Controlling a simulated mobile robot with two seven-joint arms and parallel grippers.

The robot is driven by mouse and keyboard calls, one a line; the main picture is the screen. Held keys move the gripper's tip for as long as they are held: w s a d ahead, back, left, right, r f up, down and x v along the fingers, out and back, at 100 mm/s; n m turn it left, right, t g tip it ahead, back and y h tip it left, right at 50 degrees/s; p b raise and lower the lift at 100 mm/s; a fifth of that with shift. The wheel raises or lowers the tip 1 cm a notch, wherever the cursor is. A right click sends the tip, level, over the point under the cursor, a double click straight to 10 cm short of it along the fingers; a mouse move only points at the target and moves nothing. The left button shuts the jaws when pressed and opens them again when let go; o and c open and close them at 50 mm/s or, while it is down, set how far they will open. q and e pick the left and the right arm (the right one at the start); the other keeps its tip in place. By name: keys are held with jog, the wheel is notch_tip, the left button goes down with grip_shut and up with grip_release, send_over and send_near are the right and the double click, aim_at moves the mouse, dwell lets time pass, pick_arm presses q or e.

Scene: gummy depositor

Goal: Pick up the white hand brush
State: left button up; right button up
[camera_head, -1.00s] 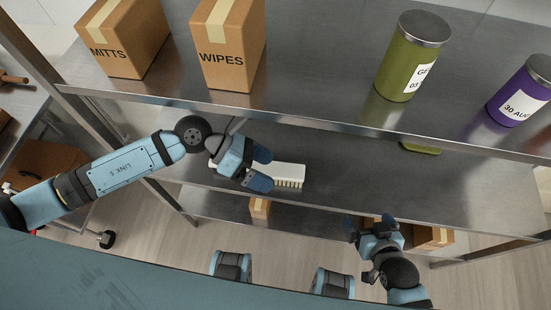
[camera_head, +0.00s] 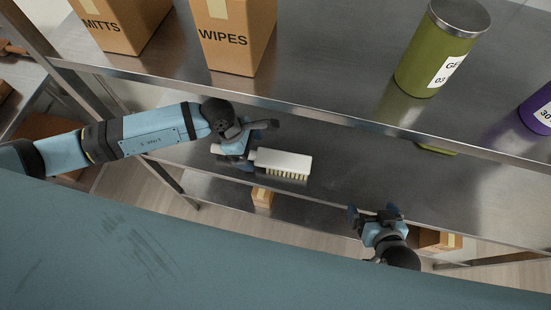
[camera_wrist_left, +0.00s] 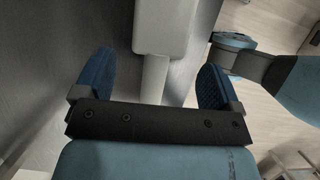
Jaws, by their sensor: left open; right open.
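The white hand brush (camera_head: 283,162) lies on the middle steel shelf, its bristles facing the front edge and its handle pointing left. My left gripper (camera_head: 255,145) is at the handle, just left of the brush head, and partly covers it. In the left wrist view, the brush handle (camera_wrist_left: 154,80) passes between the two open blue fingers (camera_wrist_left: 155,82), with a gap on each side; the brush head lies ahead of them. My right gripper (camera_head: 374,213) is open and empty near the shelf's front edge, right of the brush.
The upper shelf's edge (camera_head: 300,118) runs above and behind the brush. On that shelf stand a MITTS box (camera_head: 118,25), a WIPES box (camera_head: 234,40), a green canister (camera_head: 435,55) and a purple canister (camera_head: 538,108).

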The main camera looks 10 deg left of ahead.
aim_at(259, 155)
pick_arm(q)
jog(key=x, duration=0.4)
jog(key=shift+w+d+r, duration=0.15)
jog(key=shift+d+r, duration=0.05)
jog(key=shift+d, duration=0.2)
jog(key=shift+d+f, duration=0.15)
jog(key=shift+f, duration=0.35)
jog(key=c, duration=1.1)
notch_tip(259, 155, up, 10)
jog(key=shift+r, duration=0.1)
jog(key=o, duration=0.5)
jog(key=shift+c, duration=1.6)
